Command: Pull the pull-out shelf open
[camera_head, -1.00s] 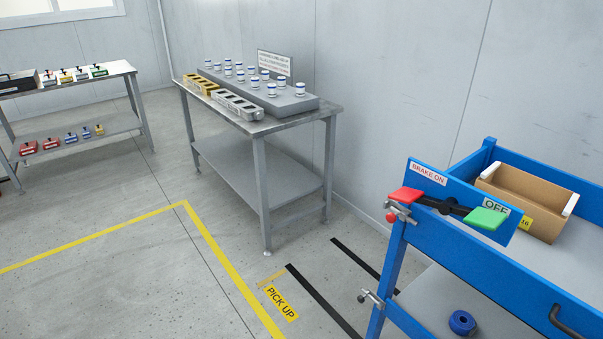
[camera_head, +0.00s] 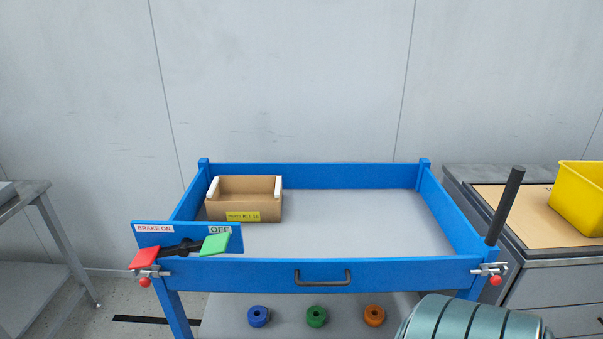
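The pull-out shelf is most likely the blue-framed tray (camera_head: 400,269) with a grey floor, straight ahead of me. Its front wall carries a dark bar handle (camera_head: 322,278) at the middle. A latch with a red knob (camera_head: 145,282) sits at its left front corner, and another latch with a red knob (camera_head: 495,280) at its right front corner. A brake lever with a red end and a green end (camera_head: 215,244) is mounted on a blue plate at the left. Whether the shelf is in or out, I cannot tell. Neither gripper is in view.
An open cardboard box (camera_head: 243,200) stands at the tray's back left. Blue, green and orange rings (camera_head: 316,317) lie on the lower shelf. A dark post (camera_head: 505,205) rises at the right corner. A grey cabinet with a yellow bin (camera_head: 580,200) stands right. A ribbed teal object (camera_head: 470,322) blocks the bottom right.

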